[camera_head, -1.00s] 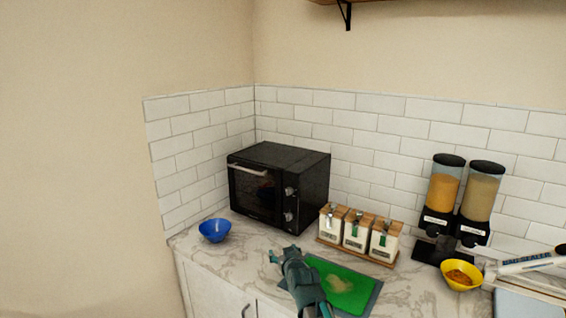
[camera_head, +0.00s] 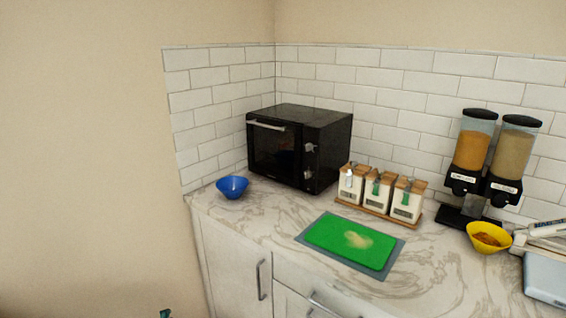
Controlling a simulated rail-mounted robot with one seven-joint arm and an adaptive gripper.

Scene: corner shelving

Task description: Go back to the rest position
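My gripper (camera_head: 165,314) barely shows at the bottom edge of the head view, left of the counter cabinets. Only a small teal tip is visible, so its opening cannot be made out. The rest of my arm is out of frame. The gripper is clear of the counter (camera_head: 300,225) in the picture and apart from everything on it.
A blue bowl (camera_head: 232,188) stands at the counter's left end beside a black oven (camera_head: 298,148). A green board (camera_head: 350,243) lies on a grey mat near the front.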

